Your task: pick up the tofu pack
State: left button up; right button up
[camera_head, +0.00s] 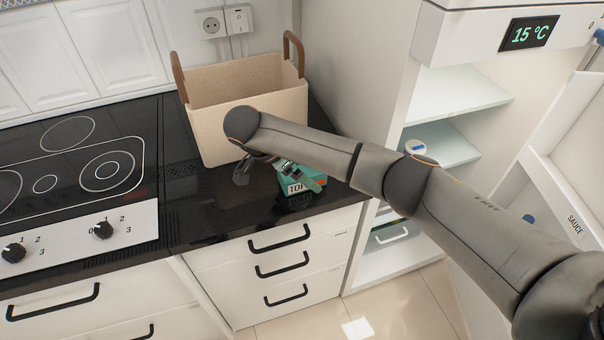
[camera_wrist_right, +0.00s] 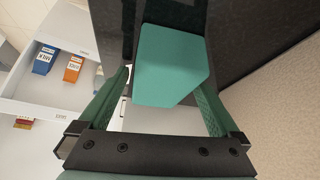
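The tofu pack (camera_head: 296,187) is a green box with a "TOF..." label. It sits on the black countertop in front of the beige basket, and my right arm partly covers it. My right gripper (camera_head: 276,174) is down at the pack, its fingers apart. In the right wrist view, the plain green face of the pack (camera_wrist_right: 172,65) shows between the open fingers. A gap shows beside the left finger; I cannot tell whether the right finger touches the pack. My left gripper is not in view.
The beige basket (camera_head: 213,95) with brown handles stands close behind the pack. A stove (camera_head: 75,165) is on the left. The open fridge (camera_head: 455,104) is on the right, its door shelf (camera_wrist_right: 35,95) holding small boxes. The counter's front edge is near the pack.

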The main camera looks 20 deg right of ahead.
jog(key=c, duration=1.5)
jog(key=shift+w+r, duration=0.1)
jog(key=shift+r, duration=0.45)
notch_tip(320, 180, up, 2)
jog(key=shift+r, duration=0.2)
jog(key=s+d+r+p, duration=0.4)
jog(key=s+d+r, duration=0.4)
jog(key=s+r, duration=0.3)
jog(key=s+a+r+n+t+y, duration=0.1)
jog(key=r+n, duration=0.1)
jog(key=n, duration=0.2)
jog(key=s+a+r+n+t+y, duration=0.1)
jog(key=r+n+t+y, duration=0.1)
jog(key=r+n, duration=0.1)
jog(key=s+a+r+n+t+y, duration=0.1)
jog(key=a+r+n+t, duration=0.1)
jog(key=n, duration=0.3)
jog(key=shift+s+r, duration=0.35)
jog(key=shift+r, duration=0.25)
